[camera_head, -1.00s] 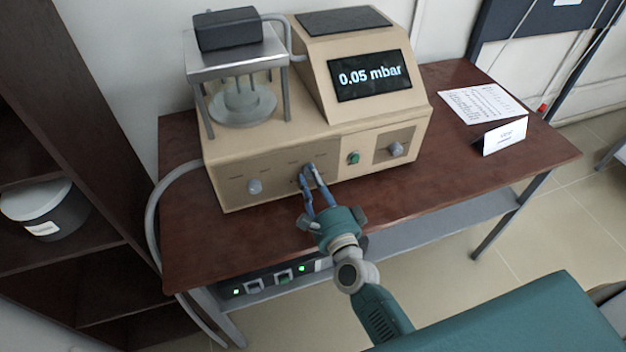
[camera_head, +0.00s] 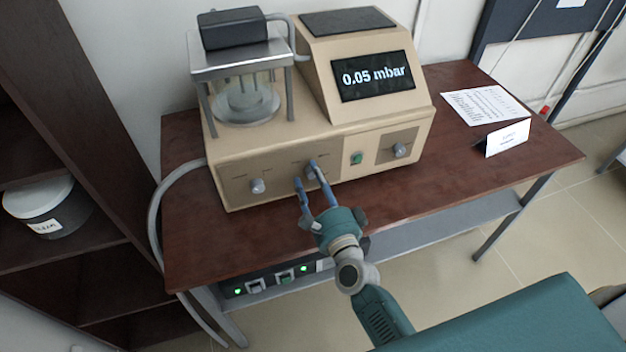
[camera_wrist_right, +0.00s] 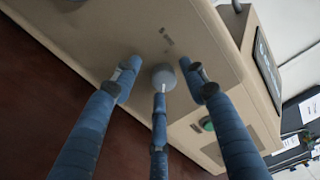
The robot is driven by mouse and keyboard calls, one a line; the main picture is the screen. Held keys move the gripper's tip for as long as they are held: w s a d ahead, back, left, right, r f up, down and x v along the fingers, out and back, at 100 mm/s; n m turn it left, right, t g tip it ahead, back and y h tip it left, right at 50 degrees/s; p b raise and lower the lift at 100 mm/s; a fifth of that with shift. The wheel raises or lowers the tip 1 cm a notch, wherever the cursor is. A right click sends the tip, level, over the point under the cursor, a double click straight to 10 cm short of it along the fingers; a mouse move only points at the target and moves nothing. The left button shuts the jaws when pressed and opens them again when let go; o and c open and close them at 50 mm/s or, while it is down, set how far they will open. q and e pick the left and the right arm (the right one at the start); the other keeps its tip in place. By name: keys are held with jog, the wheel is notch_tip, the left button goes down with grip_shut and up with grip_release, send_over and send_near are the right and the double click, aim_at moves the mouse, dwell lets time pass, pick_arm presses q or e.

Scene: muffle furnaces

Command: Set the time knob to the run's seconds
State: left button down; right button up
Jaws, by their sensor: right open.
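The tan machine (camera_head: 290,150) stands on the table. A middle grey knob (camera_wrist_right: 163,76) shows between my fingers in the wrist view. I cannot read the labels, so which one is the time knob is unclear. My right gripper (camera_head: 306,175) is open at the middle knob, its blue fingers spread around it with gaps in the wrist view. In the head view, the fingers partly hide that knob. My left gripper is not in view.
A green button (camera_head: 357,158) sits right of the middle knob. The display (camera_head: 372,76) reads 0.05 mbar. A grey hose (camera_head: 155,225) hangs at left.

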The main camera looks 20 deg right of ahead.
jog(key=shift+d, duration=0.1)
jog(key=shift+s, duration=0.4)
jog(key=s, duration=1.1)
jog(key=shift+s, duration=0.1)
